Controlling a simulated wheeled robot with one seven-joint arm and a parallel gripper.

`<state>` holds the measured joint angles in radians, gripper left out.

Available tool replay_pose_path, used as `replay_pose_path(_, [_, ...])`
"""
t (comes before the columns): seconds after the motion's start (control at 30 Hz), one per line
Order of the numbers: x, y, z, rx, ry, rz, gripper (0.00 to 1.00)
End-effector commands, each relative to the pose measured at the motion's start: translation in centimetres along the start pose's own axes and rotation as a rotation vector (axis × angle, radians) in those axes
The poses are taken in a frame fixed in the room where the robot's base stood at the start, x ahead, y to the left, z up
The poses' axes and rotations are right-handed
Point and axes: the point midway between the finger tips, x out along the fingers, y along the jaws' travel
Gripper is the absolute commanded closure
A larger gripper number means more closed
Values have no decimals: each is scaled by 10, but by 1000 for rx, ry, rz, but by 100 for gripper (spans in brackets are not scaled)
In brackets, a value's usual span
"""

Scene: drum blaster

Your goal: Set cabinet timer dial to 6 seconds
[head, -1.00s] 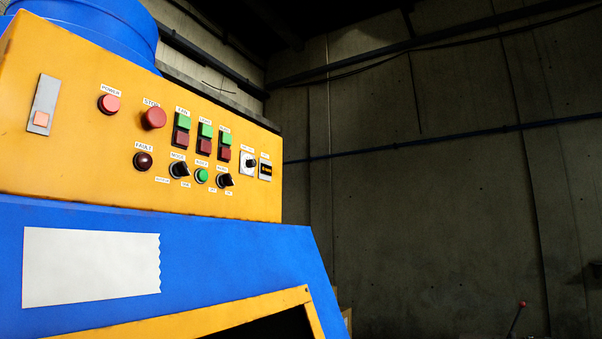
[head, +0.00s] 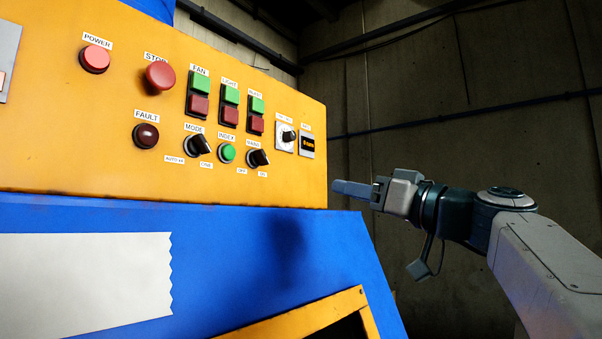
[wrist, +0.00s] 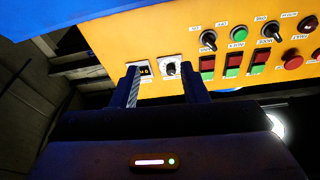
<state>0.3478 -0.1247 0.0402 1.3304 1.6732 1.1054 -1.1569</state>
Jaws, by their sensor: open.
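The timer dial (head: 288,136) is a black knob on a white square plate at the right end of the yellow cabinet panel (head: 60,150). A small dark display (head: 307,143) with orange digits, too small to read, sits just right of it. My gripper (head: 338,188) is to the right of and below the dial in the head view, apart from the panel. In the wrist view the dial (wrist: 170,68) shows upside down, between the two fingers of my open, empty gripper (wrist: 164,76). The display (wrist: 145,71) is partly behind the left finger there. The dial's pointer setting is not legible.
Close left of the dial are the FAN, LIGHT and another green-red button pair (head: 255,115), with black selector knobs (head: 258,158) and a green INDEX button (head: 227,153) below. The red STOP button (head: 159,75) protrudes farther left. Open space lies right of the cabinet.

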Motion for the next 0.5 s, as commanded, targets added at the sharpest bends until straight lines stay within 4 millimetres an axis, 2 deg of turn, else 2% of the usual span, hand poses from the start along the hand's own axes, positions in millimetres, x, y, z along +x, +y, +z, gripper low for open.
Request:
replay_pose_path(0.03, [-1, -3, -20, -36, 48, -19, 60])
replay_pose_path(0.1, [-2, -8, -38, -72, 98, -41, 60])
replay_pose_path(0.2, [-2, -12, -53, -100, 138, -58, 60])
replay_pose_path(0.37, [13, -15, -61, -106, 148, -66, 60])
replay_pose_path(0.5, [39, -16, -66, -104, 147, -66, 60])
